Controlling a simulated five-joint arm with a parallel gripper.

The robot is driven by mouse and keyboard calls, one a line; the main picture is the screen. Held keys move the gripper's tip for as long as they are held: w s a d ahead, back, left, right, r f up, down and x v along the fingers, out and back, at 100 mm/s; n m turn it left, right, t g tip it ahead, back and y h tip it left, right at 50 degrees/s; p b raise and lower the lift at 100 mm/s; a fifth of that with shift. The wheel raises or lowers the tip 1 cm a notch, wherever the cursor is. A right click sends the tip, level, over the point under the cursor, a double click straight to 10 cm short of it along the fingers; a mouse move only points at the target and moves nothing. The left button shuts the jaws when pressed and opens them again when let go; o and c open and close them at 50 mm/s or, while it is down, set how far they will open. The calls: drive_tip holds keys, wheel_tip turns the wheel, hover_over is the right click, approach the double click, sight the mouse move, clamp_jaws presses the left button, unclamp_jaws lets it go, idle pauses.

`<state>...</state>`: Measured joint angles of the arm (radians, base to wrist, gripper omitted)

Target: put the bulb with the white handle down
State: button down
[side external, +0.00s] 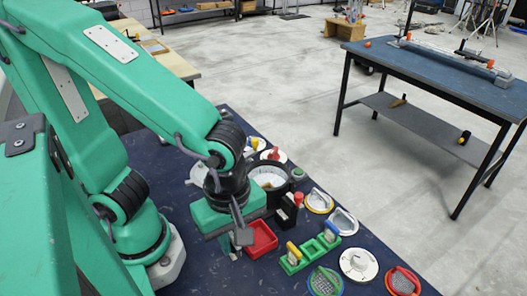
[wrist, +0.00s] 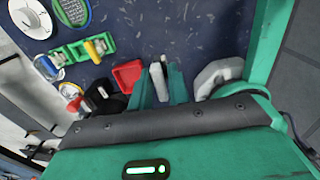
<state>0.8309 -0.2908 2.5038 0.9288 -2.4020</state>
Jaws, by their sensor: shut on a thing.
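My gripper (side external: 238,232) hangs over the dark blue table, just left of the red tray (side external: 262,238). In the wrist view my gripper (wrist: 158,88) has its green fingers shut on a narrow white piece, which I take as the white handle (wrist: 157,82) of the bulb. The rest of the bulb is hidden by the fingers and the gripper body. The red tray also shows in the wrist view (wrist: 128,74), beside the fingers on the left. I cannot tell how far the bulb is above the table.
A green holder (side external: 312,248) with yellow and blue upright pieces stands right of the tray. A black block (side external: 287,212) and a round pot (side external: 268,176) stand behind the tray. Several round discs, one white (side external: 358,264), lie to the right. Bare table (wrist: 190,25) lies beyond the fingers.

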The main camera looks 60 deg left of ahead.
drive_tip(key=shift+w+a+f, duration=1.15)
drive_tip(key=shift+w+a, duration=0.05)
drive_tip(key=shift+w, duration=0.35)
drive_tip(key=shift+w+a+f, duration=1.2)
drive_tip(key=shift+w, duration=0.3)
drive_tip(key=shift+w+a+f, duration=1.15)
drive_tip(key=shift+w+a, duration=0.05)
drive_tip(key=shift+w, duration=0.35)
drive_tip(key=shift+f, duration=0.15)
drive_tip(key=shift+f, duration=1.85)
drive_tip(key=shift+f, duration=0.1)
drive_tip(key=c, duration=1.3)
unclamp_jaws()
drive_tip(key=shift+r, duration=6.1)
